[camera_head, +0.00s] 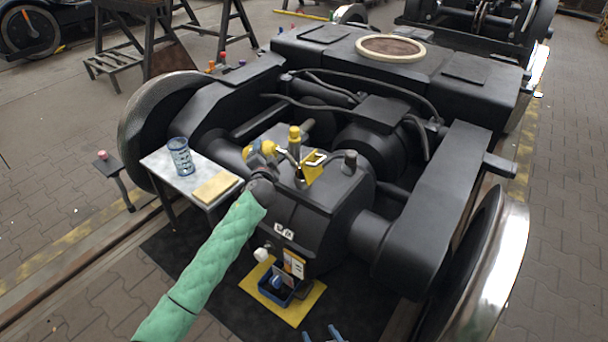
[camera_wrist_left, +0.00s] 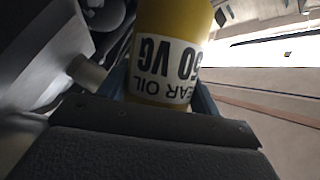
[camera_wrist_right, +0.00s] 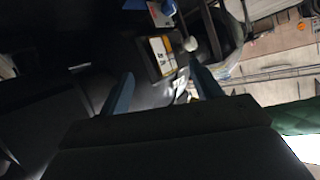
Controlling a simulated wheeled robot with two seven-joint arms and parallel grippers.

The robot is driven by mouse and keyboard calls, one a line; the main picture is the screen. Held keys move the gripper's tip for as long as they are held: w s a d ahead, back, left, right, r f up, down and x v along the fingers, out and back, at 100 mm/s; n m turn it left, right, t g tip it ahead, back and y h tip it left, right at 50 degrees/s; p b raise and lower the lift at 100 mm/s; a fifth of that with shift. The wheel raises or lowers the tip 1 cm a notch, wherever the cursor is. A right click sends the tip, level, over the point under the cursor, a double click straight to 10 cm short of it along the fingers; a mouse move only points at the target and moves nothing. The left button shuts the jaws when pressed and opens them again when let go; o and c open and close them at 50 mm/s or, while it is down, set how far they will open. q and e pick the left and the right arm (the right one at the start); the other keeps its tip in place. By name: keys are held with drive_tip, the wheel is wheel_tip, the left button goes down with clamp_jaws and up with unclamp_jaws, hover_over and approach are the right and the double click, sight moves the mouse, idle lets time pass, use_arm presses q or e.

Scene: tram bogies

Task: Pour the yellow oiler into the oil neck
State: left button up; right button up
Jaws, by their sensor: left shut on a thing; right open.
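The yellow oiler (camera_head: 269,147) is held by my left gripper (camera_head: 260,153) above the near edge of the black gearbox. In the left wrist view the oiler (camera_wrist_left: 170,45) shows a white gear oil label, upside down, between the blue fingers. In the head view it looks tilted, with a thin grey spout towards the right. A yellow bracket-like part (camera_head: 312,169) and a yellow-capped post (camera_head: 295,138) stand beside it on the gearbox. I cannot clearly tell the oil neck's opening or any oil flow. My right gripper (camera_head: 322,334) is open and empty at the bottom edge; its spread fingers show in the right wrist view (camera_wrist_right: 165,90).
A blue tray (camera_head: 278,292) sits on a yellow mat (camera_head: 308,306) below the gearbox. A dark-capped fitting (camera_head: 350,161) stands right. Wheels and frame flank the gearbox.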

use_arm(q)
drive_tip(key=shift+r, duration=0.1)
use_arm(e)
drive_tip(key=shift+w+a+r+t, duration=0.15)
drive_tip(key=shift+w+r, duration=0.15)
drive_tip(key=shift+r, duration=0.25)
drive_tip(key=shift+w+d+r+t, duration=0.15)
drive_tip(key=shift+w+r, duration=0.15)
drive_tip(key=shift+r, duration=0.2)
drive_tip(key=shift+w+a+r, duration=0.15)
drive_tip(key=shift+r, duration=0.2)
drive_tip(key=shift+w+r+t, duration=0.3)
drive_tip(key=shift+r, duration=0.4)
drive_tip(key=shift+w+r+t, duration=0.3)
drive_tip(key=shift+r, duration=0.35)
use_arm(q)
drive_tip(key=shift+m+b, duration=0.3)
use_arm(e)
drive_tip(key=shift+w+r, duration=0.15)
drive_tip(key=shift+r, duration=0.1)
